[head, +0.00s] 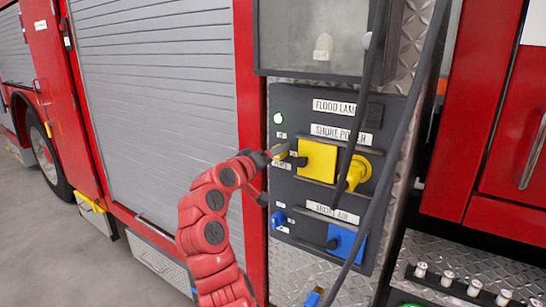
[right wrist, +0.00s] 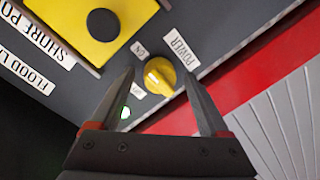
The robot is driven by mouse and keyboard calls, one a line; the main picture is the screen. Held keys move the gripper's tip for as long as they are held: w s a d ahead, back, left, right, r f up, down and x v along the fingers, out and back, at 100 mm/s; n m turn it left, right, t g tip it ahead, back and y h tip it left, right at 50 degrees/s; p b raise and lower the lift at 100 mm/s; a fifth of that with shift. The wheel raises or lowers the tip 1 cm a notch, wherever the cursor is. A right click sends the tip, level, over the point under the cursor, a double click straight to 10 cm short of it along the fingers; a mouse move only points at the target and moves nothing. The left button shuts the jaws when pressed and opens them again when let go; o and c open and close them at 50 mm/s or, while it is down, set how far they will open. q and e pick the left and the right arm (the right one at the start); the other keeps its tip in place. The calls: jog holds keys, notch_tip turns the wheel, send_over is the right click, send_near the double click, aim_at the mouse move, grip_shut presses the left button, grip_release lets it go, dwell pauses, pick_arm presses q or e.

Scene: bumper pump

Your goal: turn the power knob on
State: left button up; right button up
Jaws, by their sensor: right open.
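The yellow power knob (right wrist: 160,76) sits on the dark panel beside the "POWER" label (right wrist: 180,50) in the right wrist view. Small "ON" (right wrist: 140,48) and "OFF" (right wrist: 136,91) labels are on its left. I cannot tell for sure which label it points at. My right gripper (right wrist: 162,80) is open, with one finger on each side of the knob. I see no clear contact. In the head view my red right arm reaches up to the panel's left edge, where the gripper partly covers the knob (head: 280,151). My left gripper is not in view.
The control panel (head: 355,225) carries a yellow shore power cover (head: 317,160), a yellow plug (head: 358,172), a blue cover (head: 345,243) and a lit green light (head: 278,118). Dark cables (head: 392,150) hang across its right side. A grey shutter (head: 160,100) lies left.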

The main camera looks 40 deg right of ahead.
jog(key=shift+a, duration=0.1)
jog(key=b+v, duration=0.1)
jog(key=v, duration=1.6)
jog(key=shift+a+f, duration=0.1)
